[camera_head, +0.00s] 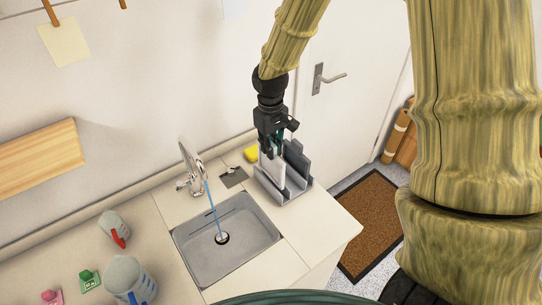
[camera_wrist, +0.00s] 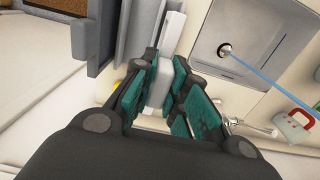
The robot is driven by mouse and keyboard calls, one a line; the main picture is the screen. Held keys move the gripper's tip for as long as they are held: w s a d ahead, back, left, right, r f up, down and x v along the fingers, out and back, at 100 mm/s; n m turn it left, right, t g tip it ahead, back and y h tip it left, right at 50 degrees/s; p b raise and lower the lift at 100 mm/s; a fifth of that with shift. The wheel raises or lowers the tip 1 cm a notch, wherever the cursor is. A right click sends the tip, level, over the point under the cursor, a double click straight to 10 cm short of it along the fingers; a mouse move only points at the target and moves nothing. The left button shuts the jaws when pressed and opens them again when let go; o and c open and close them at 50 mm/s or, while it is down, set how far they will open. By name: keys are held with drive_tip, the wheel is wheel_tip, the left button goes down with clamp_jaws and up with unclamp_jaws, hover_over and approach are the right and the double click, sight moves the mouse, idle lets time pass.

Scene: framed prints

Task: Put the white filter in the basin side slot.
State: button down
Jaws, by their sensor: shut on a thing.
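My gripper (camera_head: 270,147) points down over a grey upright rack (camera_head: 298,190) at the right of the counter. Its teal fingers (camera_wrist: 161,92) are closed on a white, slab-like piece, the white filter (camera_wrist: 157,95), which also shows below the fingers in the head view (camera_head: 268,172). The filter stands upright beside the rack's grey panels, and its lower end seems to be within the rack; I cannot tell if it touches. The steel basin (camera_head: 215,262) lies left of the rack, with a dark slit in its back wall (camera_head: 229,211).
A faucet (camera_head: 187,165) runs a blue water stream into the basin. A dark square plate (camera_head: 233,177) and a yellow sponge (camera_head: 251,153) lie behind. Measuring jugs (camera_head: 128,277) stand left. The counter strip right of the basin is clear.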

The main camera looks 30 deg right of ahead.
drive_tip(key=shift+s+f, duration=0.15)
drive_tip(key=shift+s, duration=0.15)
drive_tip(key=shift+s+f, duration=0.15)
drive_tip(key=shift+f, duration=0.1)
wheel_tip(320, 180, down, 3)
drive_tip(key=shift+f+p, duration=0.2)
drive_tip(key=shift+p, duration=0.45)
drive_tip(key=shift+w+f, duration=0.15)
drive_tip(key=shift+w, duration=0.05)
drive_tip(key=c, duration=1.4)
unclamp_jaws()
drive_tip(key=shift+r, duration=0.2)
drive_tip(key=shift+r+b, duration=1.85)
drive_tip(key=shift+r, duration=4.1)
